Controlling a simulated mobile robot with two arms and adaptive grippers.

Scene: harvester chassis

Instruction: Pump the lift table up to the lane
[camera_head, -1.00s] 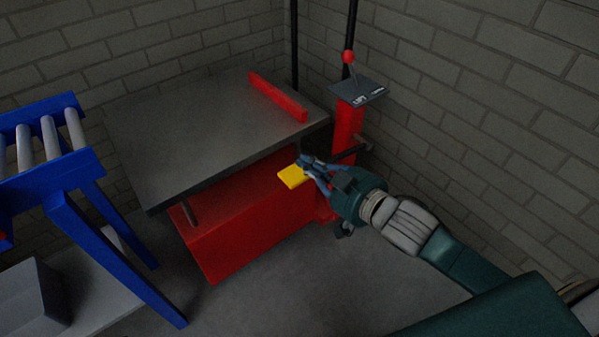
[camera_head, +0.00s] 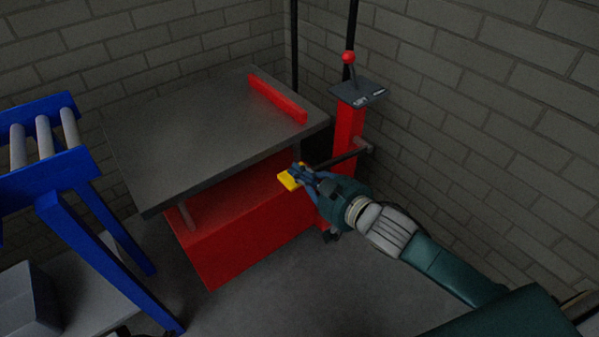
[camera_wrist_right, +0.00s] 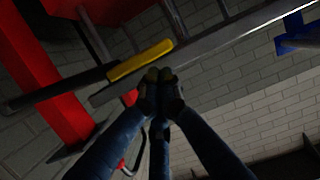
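The lift table has a grey top (camera_head: 215,125) and a red base (camera_head: 245,235), with a gap between them. A dark pump bar (camera_head: 345,157) with a yellow grip (camera_head: 288,181) reaches from the red post (camera_head: 347,135) to the table's near right side. My right gripper (camera_head: 304,174) is at the yellow grip. In the right wrist view my fingertips (camera_wrist_right: 158,75) are together, just below the yellow grip (camera_wrist_right: 140,60); I cannot tell if they touch it. A red-knobbed lever (camera_head: 349,62) stands on the post's labelled plate (camera_head: 362,92). My left gripper is not visible.
A blue stand with rollers (camera_head: 45,140) is left of the table, the lane as it appears. A red stop bar (camera_head: 277,98) lies along the top's right edge. Brick walls (camera_head: 480,110) close in behind and right. Grey floor (camera_head: 270,300) is open in front.

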